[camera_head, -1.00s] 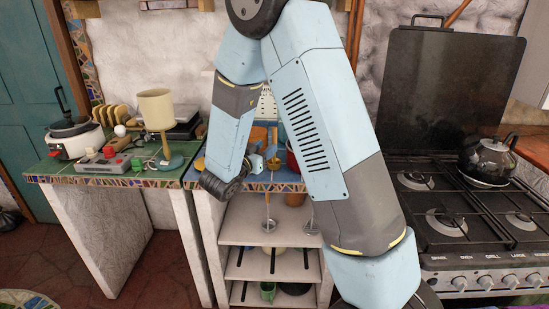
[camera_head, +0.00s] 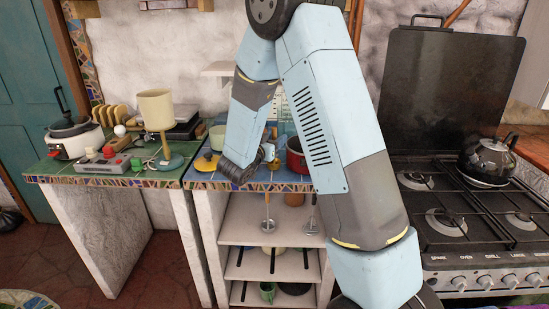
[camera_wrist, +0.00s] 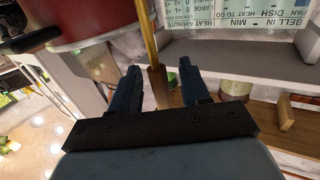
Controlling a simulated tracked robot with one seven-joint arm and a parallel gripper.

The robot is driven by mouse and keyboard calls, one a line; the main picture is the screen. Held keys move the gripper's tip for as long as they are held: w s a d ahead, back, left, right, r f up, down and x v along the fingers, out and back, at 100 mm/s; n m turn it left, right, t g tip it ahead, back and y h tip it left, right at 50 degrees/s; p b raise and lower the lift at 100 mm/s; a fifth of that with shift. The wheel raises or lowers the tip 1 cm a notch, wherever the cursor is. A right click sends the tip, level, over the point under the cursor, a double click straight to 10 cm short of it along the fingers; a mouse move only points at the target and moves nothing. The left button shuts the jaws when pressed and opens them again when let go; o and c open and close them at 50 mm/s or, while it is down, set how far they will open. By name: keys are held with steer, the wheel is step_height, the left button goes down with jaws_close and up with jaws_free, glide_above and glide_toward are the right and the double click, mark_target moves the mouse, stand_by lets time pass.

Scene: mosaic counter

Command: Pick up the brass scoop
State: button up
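In the wrist view a slender brass rod (camera_wrist: 149,40) with a brown end piece runs down from the top edge. I take it for the brass scoop's handle, but no bowl shows. Its brown end lies in the gap between the fingertips of my gripper (camera_wrist: 159,70). The fingers are apart, with visible space on both sides of the rod, so the gripper is open.
A red pot (camera_head: 296,156) stands right of my gripper; it looms close in the wrist view (camera_wrist: 85,22). A yellow lid (camera_head: 206,161) lies to the left. Long-handled tools (camera_head: 267,207) hang before the shelves. A stove (camera_head: 450,200) is at right.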

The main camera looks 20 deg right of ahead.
jaws_close()
steer(key=shift+r, duration=0.1)
stand_by(0.3)
